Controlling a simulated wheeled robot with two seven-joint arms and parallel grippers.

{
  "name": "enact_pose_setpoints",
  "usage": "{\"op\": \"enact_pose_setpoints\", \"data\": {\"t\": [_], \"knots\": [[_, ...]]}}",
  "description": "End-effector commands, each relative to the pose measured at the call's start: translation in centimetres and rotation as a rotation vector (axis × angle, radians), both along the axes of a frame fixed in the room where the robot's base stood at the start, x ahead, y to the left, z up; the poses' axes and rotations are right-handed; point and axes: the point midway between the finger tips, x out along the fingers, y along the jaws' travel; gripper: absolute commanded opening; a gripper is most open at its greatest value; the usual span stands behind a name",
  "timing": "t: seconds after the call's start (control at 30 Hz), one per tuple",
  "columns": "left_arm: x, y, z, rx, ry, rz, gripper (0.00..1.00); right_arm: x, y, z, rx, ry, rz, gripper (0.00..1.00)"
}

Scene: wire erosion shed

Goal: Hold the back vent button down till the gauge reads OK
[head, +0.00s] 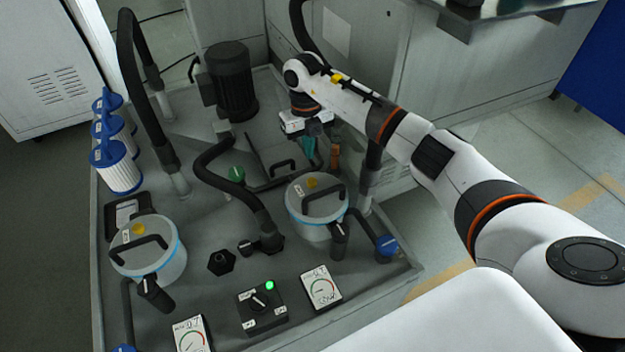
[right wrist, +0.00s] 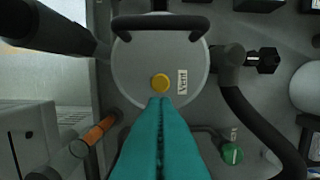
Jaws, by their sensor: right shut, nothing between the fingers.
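Two round filter pots with clear lids and yellow vent buttons stand on the grey deck. The back pot (head: 303,222) has its yellow button (head: 312,183) on the lid; the button also shows in the right wrist view (right wrist: 160,83). The front pot (head: 150,262) has its own yellow button (head: 138,229). My right gripper (head: 308,166), with teal fingers, is shut and empty, just behind and above the back button, apart from it in the head view. A gauge (head: 321,288) stands in front of the back pot, another gauge (head: 188,335) at the front edge; their readings are too small to tell.
Black handles (head: 322,193) arch over the lids. A thick black hose (head: 225,180) curves between the pots. A black switch box (head: 262,305) with a lit green lamp sits at the front. A motor (head: 232,80) and blue-capped filters (head: 115,165) stand behind.

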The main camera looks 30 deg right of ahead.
Motion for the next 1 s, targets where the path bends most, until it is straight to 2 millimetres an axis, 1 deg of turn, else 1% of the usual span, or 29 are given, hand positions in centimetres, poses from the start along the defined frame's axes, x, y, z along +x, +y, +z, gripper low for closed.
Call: {"op": "enact_pose_setpoints", "data": {"t": [0.17, 0.27, 0.7, 0.8, 1.0], "knots": [[0.0, 0.0, -0.4, 0.0, 0.0, 0.0, 0.61, 0.0, 0.0, -0.5, 0.001, 0.0, 0.001, 0.0], [0.0, 0.0, -0.9, 0.0, 0.0, 0.0, 0.61, -0.1, 0.0, -1.3, 0.001, -0.001, 0.001, 0.0], [-0.1, 0.0, -4.6, -0.001, 0.001, 0.0, 0.61, -0.6, 0.1, -6.5, 0.002, -0.001, 0.002, 0.0], [-0.1, 0.0, -4.8, -0.001, 0.001, 0.0, 0.61, -0.7, 0.0, -7.0, 0.002, -0.002, 0.001, 0.0], [-0.1, 0.0, -4.8, -0.001, 0.001, 0.0, 0.61, -0.7, 0.0, -7.0, 0.001, -0.002, 0.002, 0.0]]}}
